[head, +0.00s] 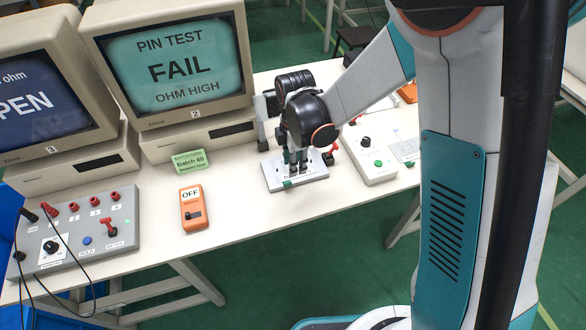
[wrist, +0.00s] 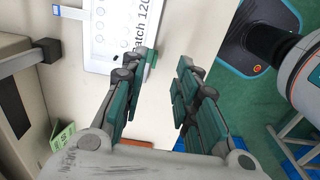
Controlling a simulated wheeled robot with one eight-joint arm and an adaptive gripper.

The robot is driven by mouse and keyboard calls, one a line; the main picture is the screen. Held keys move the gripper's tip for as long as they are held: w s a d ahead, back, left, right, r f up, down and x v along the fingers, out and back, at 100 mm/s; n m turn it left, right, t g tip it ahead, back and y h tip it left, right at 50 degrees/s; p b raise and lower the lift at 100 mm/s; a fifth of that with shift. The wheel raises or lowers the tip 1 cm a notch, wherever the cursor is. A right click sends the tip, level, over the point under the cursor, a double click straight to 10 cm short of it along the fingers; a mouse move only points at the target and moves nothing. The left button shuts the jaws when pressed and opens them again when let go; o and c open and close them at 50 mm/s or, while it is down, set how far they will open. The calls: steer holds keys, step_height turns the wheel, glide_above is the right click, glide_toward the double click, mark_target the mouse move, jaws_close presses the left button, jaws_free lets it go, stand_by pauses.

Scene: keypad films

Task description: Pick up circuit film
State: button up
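A white sheet with grey circles and the print "atch 120" (wrist: 108,28) lies on the bench at the top of the wrist view; it looks like the circuit film. My gripper (wrist: 168,62) is open, with an empty gap between its dark green-padded fingers. The left finger covers part of the sheet's edge in that view. In the head view my gripper (head: 297,167) points down over a white plate (head: 312,181) with green tabs. I cannot tell whether the fingertips touch it, and they hide its middle.
A monitor (head: 170,65) reading "PIN TEST FAIL" stands behind left. An orange device marked OFF (head: 193,208), a green Batch 60 card (head: 190,162) and a grey control box (head: 80,235) lie left. A white switch box (head: 372,155) stands close right. Bench front is clear.

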mark_target(291, 182)
steer(key=f+b, duration=0.1)
steer(key=f, duration=0.2)
steer(key=f+b, duration=0.1)
steer(key=f, duration=0.2)
steer(key=a+f+b, duration=0.1)
steer(key=f, duration=0.2)
steer(key=shift+w+b, duration=0.1)
steer(key=shift+b, duration=0.2)
steer(key=shift+r, duration=0.1)
jaws_close()
